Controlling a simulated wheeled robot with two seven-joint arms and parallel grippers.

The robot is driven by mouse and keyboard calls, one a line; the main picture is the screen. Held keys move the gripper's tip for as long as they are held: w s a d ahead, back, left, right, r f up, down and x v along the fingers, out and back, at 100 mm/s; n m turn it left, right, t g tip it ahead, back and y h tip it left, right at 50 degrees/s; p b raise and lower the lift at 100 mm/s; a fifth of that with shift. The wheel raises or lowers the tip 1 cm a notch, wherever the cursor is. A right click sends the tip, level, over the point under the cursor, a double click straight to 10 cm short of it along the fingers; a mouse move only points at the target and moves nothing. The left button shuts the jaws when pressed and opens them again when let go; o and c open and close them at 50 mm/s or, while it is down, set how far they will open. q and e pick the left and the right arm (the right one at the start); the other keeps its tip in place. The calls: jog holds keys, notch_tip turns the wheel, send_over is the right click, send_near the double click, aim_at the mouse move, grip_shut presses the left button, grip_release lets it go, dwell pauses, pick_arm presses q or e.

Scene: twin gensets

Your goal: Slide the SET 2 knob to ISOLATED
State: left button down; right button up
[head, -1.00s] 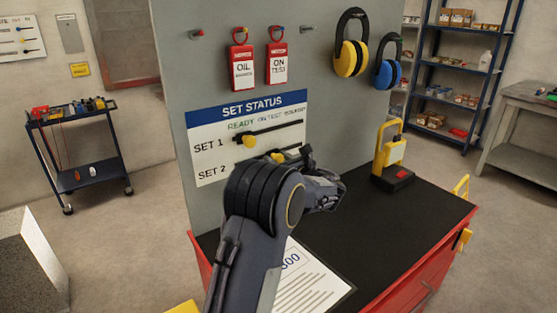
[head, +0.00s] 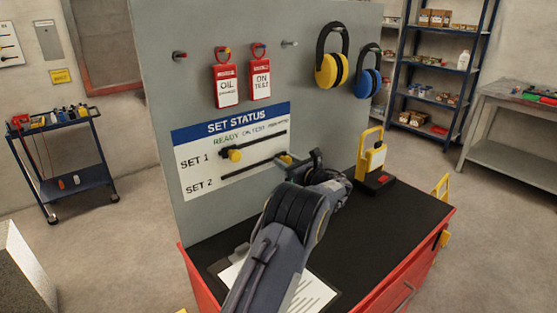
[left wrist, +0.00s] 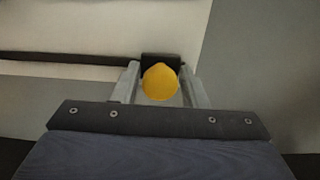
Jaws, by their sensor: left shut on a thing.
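The SET STATUS board (head: 232,128) hangs on a grey panel. Its lower SET 2 slot (head: 245,170) runs bare from the left up to the SET 2 knob (head: 286,159), a yellow knob at the slot's right end, under the small rightmost label, which is too blurred to read surely. In the left wrist view the knob (left wrist: 160,82) sits between the two grey fingers, in front of a black block. My left gripper (head: 294,160) is shut on it, and partly hides it in the head view. The right gripper is not in view.
The yellow SET 1 knob (head: 235,155) is at the left of the upper slot. Red tags (head: 227,86) and ear defenders (head: 332,70) hang above. A yellow-handled device (head: 372,165) stands on the black cabinet top (head: 400,210), right of my gripper.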

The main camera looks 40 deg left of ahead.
pick_arm(q)
jog(key=shift+w+d+r, duration=0.1)
jog(key=shift+w+r, duration=0.05)
jog(key=c, duration=1.2)
grip_release()
jog(key=shift+o, duration=0.5)
jog(key=shift+w, duration=0.1)
jog(key=b+v, duration=0.1)
jog(key=v, duration=0.6)
jog(key=shift+d, duration=0.4)
jog(key=shift+s+a, duration=0.1)
jog(key=shift+s, duration=0.15)
